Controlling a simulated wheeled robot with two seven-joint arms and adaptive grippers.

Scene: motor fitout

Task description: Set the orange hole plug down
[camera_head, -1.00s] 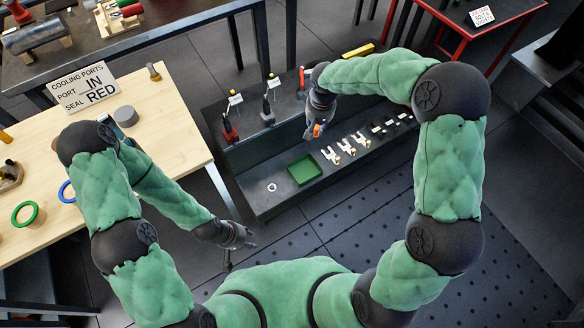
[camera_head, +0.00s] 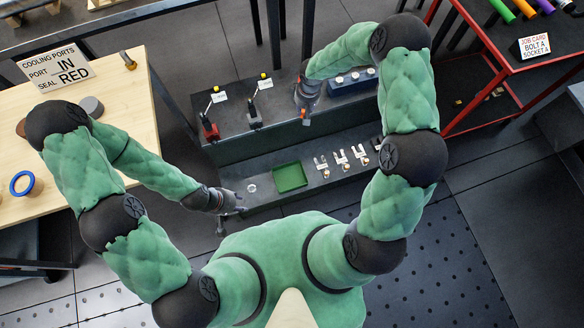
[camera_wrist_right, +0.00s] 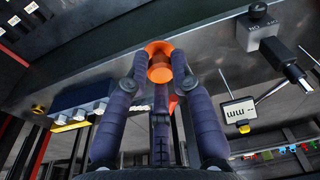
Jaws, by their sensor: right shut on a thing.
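My right gripper (camera_head: 306,108) is at the dark two-level bench, in front of its upper level. In the right wrist view its fingers (camera_wrist_right: 158,78) are shut on the orange hole plug (camera_wrist_right: 158,52), a ring-like cup held at the fingertips. The plug appears in front of a grey metal surface; I cannot tell whether it touches it. In the head view the plug is mostly hidden by the gripper. My left gripper (camera_head: 231,215) is low near the bench's left front, empty, with its fingers apart.
A green tray (camera_head: 290,177) and several small metal fittings (camera_head: 343,157) lie on the lower bench level. Two small labelled stands (camera_head: 254,115) and a blue block (camera_head: 352,83) are on the upper level. A wooden table (camera_head: 130,90) is left, a red-framed table (camera_head: 500,75) right.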

